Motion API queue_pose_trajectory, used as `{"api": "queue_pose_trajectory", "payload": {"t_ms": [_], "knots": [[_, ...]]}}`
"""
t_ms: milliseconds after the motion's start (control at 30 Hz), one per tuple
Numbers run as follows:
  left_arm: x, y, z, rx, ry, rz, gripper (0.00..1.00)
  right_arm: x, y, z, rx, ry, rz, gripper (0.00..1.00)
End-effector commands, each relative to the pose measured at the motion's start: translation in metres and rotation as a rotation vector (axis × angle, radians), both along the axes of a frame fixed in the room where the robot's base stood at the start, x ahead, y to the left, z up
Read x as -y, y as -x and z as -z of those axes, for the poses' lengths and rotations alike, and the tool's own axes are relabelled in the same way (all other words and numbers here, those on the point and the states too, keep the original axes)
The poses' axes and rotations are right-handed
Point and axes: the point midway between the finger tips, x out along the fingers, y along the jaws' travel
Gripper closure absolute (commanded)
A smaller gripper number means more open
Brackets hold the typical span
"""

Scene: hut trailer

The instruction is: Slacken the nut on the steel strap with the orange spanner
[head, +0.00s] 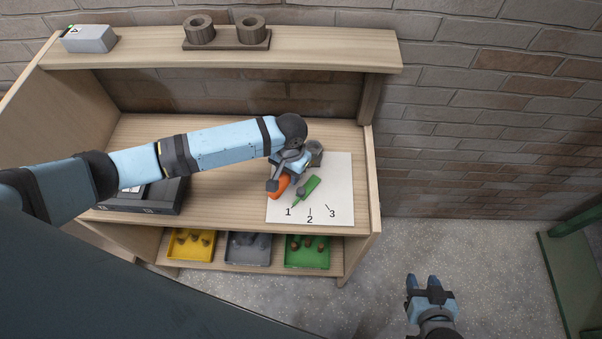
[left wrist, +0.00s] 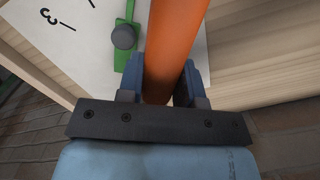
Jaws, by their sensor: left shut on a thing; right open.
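My left gripper (head: 290,168) is over the white numbered sheet (head: 342,187) on the bench. In the left wrist view its two blue fingers (left wrist: 162,82) are shut on the orange spanner's handle (left wrist: 170,40). In the head view part of the orange spanner (head: 280,187) shows below the gripper. Its jaw end is hidden. A green pointer (head: 309,187) with a grey round knob (left wrist: 124,37) lies beside the spanner. A grey round part (head: 315,150) is partly visible behind the gripper. I cannot make out the strap or nut. My right gripper (head: 430,284) is open and empty, above the floor.
A dark box (head: 150,205) stands on the bench at left, partly under my left arm. Yellow (head: 191,262), grey (head: 248,265) and green (head: 307,266) trays with small parts sit on the lower shelf. The upper shelf (head: 325,50) overhangs the back.

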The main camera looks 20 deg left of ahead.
Motion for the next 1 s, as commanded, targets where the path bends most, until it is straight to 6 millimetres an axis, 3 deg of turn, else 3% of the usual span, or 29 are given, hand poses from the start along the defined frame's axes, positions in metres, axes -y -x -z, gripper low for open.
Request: {"api": "queue_pose_trajectory", "payload": {"t_ms": [300, 500, 1000], "knots": [[-0.048, -0.024, -0.001, 0.002, -0.002, 0.431, 1.00, 0.000, 0.001, 0.004, -0.008, -0.001, 0.005, 0.57], [-0.064, -0.041, -0.001, 0.001, -0.001, 0.641, 1.00, 0.000, 0.001, 0.003, -0.007, -0.001, 0.005, 0.57], [-0.068, -0.046, 0.007, 0.001, 0.001, 0.702, 1.00, -0.001, 0.000, 0.000, -0.001, -0.003, 0.004, 0.57]]}}
